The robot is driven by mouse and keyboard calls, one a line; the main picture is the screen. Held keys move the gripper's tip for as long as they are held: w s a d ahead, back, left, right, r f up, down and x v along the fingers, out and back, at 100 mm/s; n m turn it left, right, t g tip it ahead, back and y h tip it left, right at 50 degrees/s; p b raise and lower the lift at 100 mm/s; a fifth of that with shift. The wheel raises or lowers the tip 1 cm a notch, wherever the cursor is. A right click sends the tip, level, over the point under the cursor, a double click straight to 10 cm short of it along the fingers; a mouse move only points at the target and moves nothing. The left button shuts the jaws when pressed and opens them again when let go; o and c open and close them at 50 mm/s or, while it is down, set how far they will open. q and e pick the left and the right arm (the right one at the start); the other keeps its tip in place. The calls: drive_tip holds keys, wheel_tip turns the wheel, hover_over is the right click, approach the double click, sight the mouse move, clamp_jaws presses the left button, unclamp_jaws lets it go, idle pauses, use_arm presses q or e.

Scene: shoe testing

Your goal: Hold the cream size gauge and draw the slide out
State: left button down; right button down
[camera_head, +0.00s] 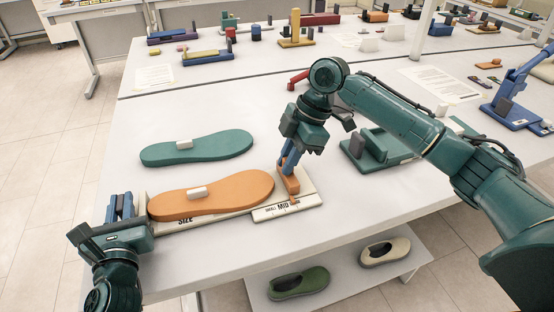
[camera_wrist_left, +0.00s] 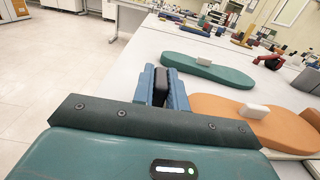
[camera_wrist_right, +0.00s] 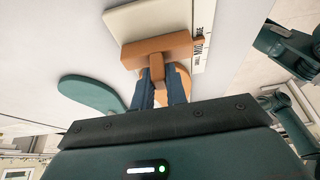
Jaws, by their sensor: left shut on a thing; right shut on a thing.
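The cream size gauge (camera_head: 307,201) lies on the table near its front edge, marked SIZE and MID. An orange sole (camera_head: 215,192) with a small white block lies along it and hides much of it. My left gripper (camera_head: 122,207) is at the gauge's left end, shut on a dark upright block (camera_wrist_left: 161,86) between its blue fingers. My right gripper (camera_head: 287,166) points down at the right end. It is shut on the upright grip of the orange slide (camera_head: 290,183), which also shows in the right wrist view (camera_wrist_right: 135,50). The slide sits on the gauge, close to the sole's wide end.
A teal sole (camera_head: 215,145) with a white block lies behind the orange one. A green device (camera_head: 370,150) stands right of my right gripper. Shoes (camera_head: 298,284) rest on a lower shelf. A paper sheet (camera_head: 154,77) and bare table lie at the back left.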

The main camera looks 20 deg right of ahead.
drive_tip(key=d, duration=0.4)
use_arm(q)
drive_tip(key=shift+a, duration=0.15)
use_arm(e)
drive_tip(key=shift+d, duration=0.1)
drive_tip(key=c, duration=1.4)
unclamp_jaws()
drive_tip(key=v, duration=1.2)
drive_tip(key=shift+r, duration=0.1)
use_arm(q)
drive_tip(key=c, duration=1.3)
unclamp_jaws()
